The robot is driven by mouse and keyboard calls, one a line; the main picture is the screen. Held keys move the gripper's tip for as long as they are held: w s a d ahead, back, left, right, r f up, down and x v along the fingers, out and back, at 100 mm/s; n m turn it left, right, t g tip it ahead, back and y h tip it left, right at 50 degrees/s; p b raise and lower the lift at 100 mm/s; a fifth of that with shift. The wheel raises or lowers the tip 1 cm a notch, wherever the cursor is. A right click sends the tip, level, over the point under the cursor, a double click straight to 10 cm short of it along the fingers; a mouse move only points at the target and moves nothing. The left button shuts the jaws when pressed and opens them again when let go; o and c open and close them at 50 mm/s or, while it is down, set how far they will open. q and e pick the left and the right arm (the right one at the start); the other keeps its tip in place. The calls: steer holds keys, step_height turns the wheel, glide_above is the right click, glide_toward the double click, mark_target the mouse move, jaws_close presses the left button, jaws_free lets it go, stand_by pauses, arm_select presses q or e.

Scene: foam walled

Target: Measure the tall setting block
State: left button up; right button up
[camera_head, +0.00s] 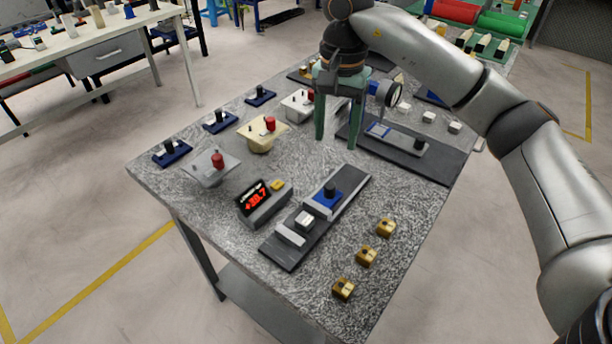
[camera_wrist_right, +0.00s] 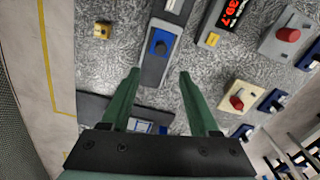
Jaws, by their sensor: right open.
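My right gripper (camera_head: 336,144) is open and empty, pointing down over the middle of the table; its green fingers also show in the wrist view (camera_wrist_right: 160,74). A measuring slide with a blue carriage (camera_head: 328,195) and black knob lies in front of it. A small pale block (camera_head: 304,221) sits on that slide. A display (camera_head: 262,201) with red digits, seemingly 39.7, stands beside it. Pale blocks (camera_head: 428,117) stand at the back right, and brass blocks (camera_head: 366,255) stand at the front right. I cannot tell which is the tall setting block. My left gripper is not in view.
A dial gauge (camera_head: 393,94) stands behind the right gripper, by a dark plate (camera_head: 440,164). Stands with red knobs (camera_head: 217,162) and blue bases with black knobs (camera_head: 171,154) line the left. Bare tabletop (camera_head: 330,258) lies between slide and brass blocks.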

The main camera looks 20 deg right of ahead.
mark_target(330, 185)
steer(key=shift+n, duration=0.3)
step_height(330, 185, down, 12)
steer(key=shift+w+a+f, duration=0.1)
steer(key=shift+f, duration=0.1)
steer(key=shift+c, duration=0.2)
jaws_close()
